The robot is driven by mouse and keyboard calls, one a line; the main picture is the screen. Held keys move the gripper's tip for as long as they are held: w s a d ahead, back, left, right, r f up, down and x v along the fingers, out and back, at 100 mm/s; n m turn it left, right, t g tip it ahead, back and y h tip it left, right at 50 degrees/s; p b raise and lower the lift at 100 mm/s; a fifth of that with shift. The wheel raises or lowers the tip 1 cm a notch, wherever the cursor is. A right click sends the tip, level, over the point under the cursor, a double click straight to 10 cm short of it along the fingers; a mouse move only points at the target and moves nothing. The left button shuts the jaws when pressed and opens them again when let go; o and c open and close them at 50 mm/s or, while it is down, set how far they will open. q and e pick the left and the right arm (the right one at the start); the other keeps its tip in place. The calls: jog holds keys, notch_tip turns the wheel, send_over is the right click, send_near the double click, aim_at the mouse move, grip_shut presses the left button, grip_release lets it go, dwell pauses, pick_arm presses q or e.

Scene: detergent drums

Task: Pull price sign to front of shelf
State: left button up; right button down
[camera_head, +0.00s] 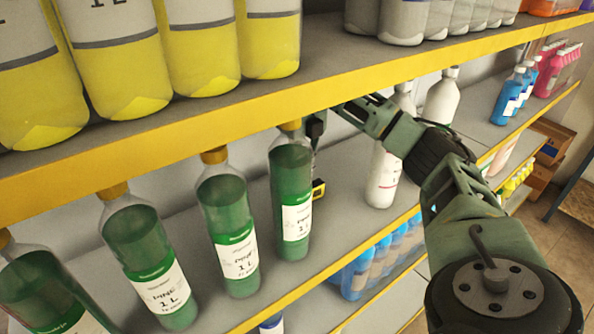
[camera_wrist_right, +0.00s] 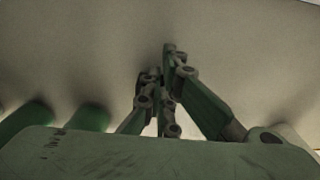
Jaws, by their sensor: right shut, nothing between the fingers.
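A small yellow and dark price sign (camera_head: 318,188) sits on the middle shelf, just right of the rightmost green bottle (camera_head: 291,195), which may hide part of it. My right arm reaches in from the right, and its gripper (camera_head: 318,125) is above and behind that bottle, under the upper shelf. The upper shelf's edge and the bottle hide part of the fingers. In the right wrist view the gripper (camera_wrist_right: 162,90) is shut and empty, and the sign is not visible there. The gripper is apart from the sign. My left gripper is not in view.
Several green bottles stand along the front of the middle shelf (camera_head: 345,190). White bottles (camera_head: 384,175) stand to the right, close to my right arm. The upper shelf's yellow edge (camera_head: 330,88) runs close above the gripper.

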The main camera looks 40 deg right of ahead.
jog(key=w, duration=0.2)
jog(key=shift+w+d+p, duration=0.15)
jog(key=shift+w+p, duration=0.15)
jog(key=shift+p, duration=0.1)
notch_tip(320, 180, down, 5)
jog(key=shift+s+r+p, duration=0.1)
jog(key=shift+s+p, duration=0.05)
jog(key=shift+p, duration=0.25)
jog(key=shift+s+d+p, duration=0.1)
jog(key=shift+s+p, duration=0.15)
jog(key=shift+p, duration=0.05)
jog(key=shift+s, duration=0.25)
